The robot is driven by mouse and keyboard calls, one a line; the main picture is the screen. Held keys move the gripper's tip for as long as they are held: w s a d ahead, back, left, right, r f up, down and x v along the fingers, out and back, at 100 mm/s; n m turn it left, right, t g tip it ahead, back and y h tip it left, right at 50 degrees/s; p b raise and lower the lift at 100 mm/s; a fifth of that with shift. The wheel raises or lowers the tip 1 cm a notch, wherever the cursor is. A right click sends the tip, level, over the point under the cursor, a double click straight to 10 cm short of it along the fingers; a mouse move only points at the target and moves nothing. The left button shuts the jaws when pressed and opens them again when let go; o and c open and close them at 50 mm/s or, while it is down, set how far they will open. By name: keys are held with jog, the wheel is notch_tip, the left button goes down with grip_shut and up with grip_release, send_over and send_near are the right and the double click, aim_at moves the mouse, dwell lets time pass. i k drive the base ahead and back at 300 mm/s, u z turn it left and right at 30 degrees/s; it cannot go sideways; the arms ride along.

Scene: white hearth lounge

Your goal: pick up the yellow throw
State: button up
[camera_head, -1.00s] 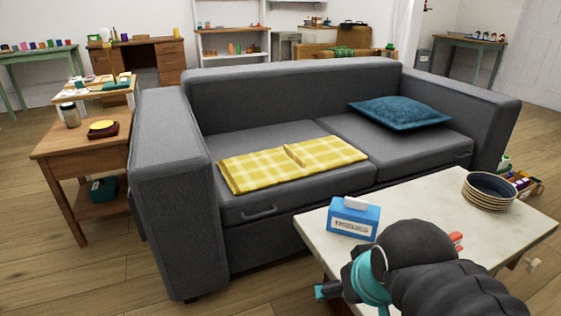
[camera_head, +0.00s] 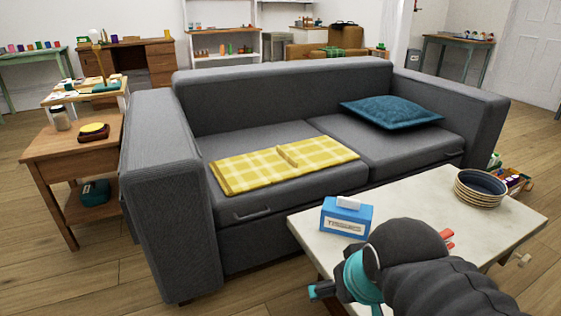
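The yellow throw (camera_head: 250,171) is a yellow and white checked cloth. It lies flat on the left seat of the grey sofa (camera_head: 280,85), with a raised fold near its middle. My arm shows at the lower right, over the near part of the white-topped table, apart from the throw and to its lower right. The part of my gripper (camera_head: 322,291) that shows is at the bottom, by the table's left edge. Its fingertips are not clear, so I cannot tell whether it is open or shut.
The white-topped table (camera_head: 415,238) stands before the sofa's right part, with a blue box (camera_head: 346,218) and stacked plates (camera_head: 480,188) on it. A teal cushion (camera_head: 390,111) lies on the right seat. A wooden side table (camera_head: 70,142) stands left. Bare floor (camera_head: 110,270) is at the lower left.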

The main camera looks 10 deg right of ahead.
aim_at(278, 164)
jog(key=u, duration=1.4)
jog(key=i, duration=1.25)
jog(key=z, duration=2.6)
